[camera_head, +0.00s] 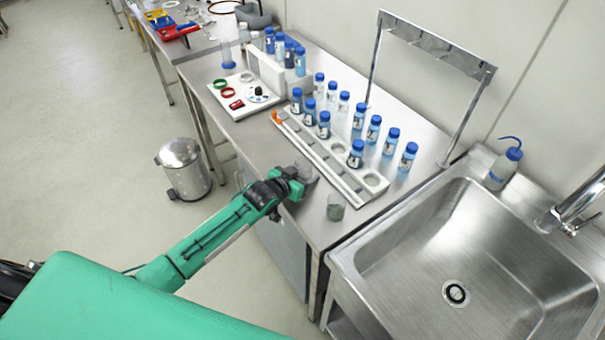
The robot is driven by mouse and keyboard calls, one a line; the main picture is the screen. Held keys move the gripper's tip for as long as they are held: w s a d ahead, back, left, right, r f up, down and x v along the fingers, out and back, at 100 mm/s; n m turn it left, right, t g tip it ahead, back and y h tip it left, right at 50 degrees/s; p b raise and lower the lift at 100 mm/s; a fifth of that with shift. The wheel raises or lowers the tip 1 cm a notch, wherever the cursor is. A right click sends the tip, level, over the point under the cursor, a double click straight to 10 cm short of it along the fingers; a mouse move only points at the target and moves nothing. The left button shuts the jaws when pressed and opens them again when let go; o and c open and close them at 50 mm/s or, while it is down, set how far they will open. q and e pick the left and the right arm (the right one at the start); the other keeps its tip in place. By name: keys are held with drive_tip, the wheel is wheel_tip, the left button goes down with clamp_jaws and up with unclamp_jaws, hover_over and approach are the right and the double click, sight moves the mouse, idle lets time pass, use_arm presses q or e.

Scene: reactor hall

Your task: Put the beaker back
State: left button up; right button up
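A small clear beaker (336,208) stands upright on the steel bench near its front edge, close to the sink. My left gripper (305,178) is at the bench's front edge, to the left of that beaker and apart from it. A clear glass-like shape (305,167) shows right at its fingertips. The fingers are too small and partly hidden to tell whether they are closed on it. A white rack (330,160) with round holes lies behind the gripper, with several blue-capped bottles in and behind it. My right gripper is not in view.
A steel sink (450,260) is at the right, with a wash bottle (503,165) behind it. A white control panel (243,95) lies on the bench at the left. A metal bin (183,168) stands on the floor. Little bench is free between rack and front edge.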

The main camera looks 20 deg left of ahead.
use_arm(q)
drive_tip(key=shift+o, duration=0.3)
drive_tip(key=shift+r, duration=0.15)
drive_tip(key=shift+s, duration=0.1)
drive_tip(key=b+v, duration=0.2)
drive_tip(key=v, duration=0.8)
drive_tip(key=shift+s+a, duration=0.1)
drive_tip(key=shift+s, duration=0.1)
drive_tip(key=shift+s+a+r, duration=0.2)
drive_tip(key=shift+s+r, duration=0.2)
drive_tip(key=shift+s, duration=0.15)
